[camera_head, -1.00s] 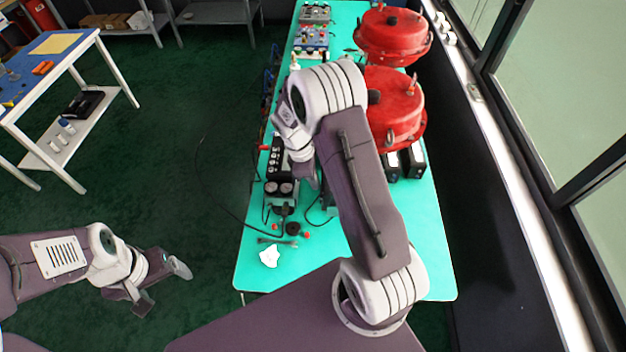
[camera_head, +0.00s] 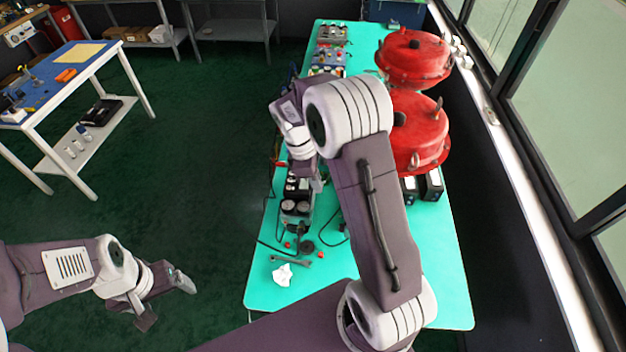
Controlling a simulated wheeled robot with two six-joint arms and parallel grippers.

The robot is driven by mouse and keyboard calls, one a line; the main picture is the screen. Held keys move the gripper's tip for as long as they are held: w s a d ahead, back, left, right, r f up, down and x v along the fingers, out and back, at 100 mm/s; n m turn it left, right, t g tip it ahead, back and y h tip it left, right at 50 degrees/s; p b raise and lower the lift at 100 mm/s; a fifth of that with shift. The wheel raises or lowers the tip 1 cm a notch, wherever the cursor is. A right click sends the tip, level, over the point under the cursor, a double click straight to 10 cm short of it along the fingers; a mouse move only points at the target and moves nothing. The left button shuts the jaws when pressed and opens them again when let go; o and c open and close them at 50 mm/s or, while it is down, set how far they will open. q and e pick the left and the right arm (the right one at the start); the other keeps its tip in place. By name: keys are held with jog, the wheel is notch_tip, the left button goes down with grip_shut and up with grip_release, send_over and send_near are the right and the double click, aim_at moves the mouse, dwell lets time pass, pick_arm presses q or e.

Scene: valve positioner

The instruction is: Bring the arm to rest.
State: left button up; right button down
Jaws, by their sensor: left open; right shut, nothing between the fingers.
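My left gripper (camera_head: 168,302) hangs over the dark green floor at the lower left, clear of the table, open and empty. My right arm reaches up over the teal table (camera_head: 262,280). Its bent elbow hides part of the table. My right gripper (camera_head: 318,180) points down beside the valve positioner (camera_head: 297,207), a dark unit with two round gauges. The fingertips are mostly hidden by the arm, and I cannot tell whether they touch the unit. The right gripper is shut and holds nothing.
Two red round actuators (camera_head: 418,130) (camera_head: 413,58) stand at the table's right side. A wrench (camera_head: 290,261), a crumpled white cloth (camera_head: 282,275) and small red-capped parts lie near the front. A window wall is at right. A blue-topped bench (camera_head: 45,85) stands at left. Floor between is clear.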

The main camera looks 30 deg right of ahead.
pick_arm(q)
notch_tip(320, 180, down, 9)
jog(key=b, duration=0.9)
jog(key=shift+s+d+f, duration=0.15)
jog(key=shift+d+f, duration=0.05)
jog(key=shift+d, duration=0.2)
pick_arm(e)
jog(key=s+a+f+m+t+y, duration=0.1)
jog(key=s+a+f+m, duration=0.1)
jog(key=s+f+m, duration=0.3)
jog(key=s+a+f+m+t+y, duration=0.1)
jog(key=s+a+f+m, duration=0.2)
jog(key=s+m, duration=0.4)
jog(key=shift+s+a+f+t+y, duration=0.3)
jog(key=shift+s+f+t+y, duration=0.1)
jog(key=shift+s+f, duration=0.55)
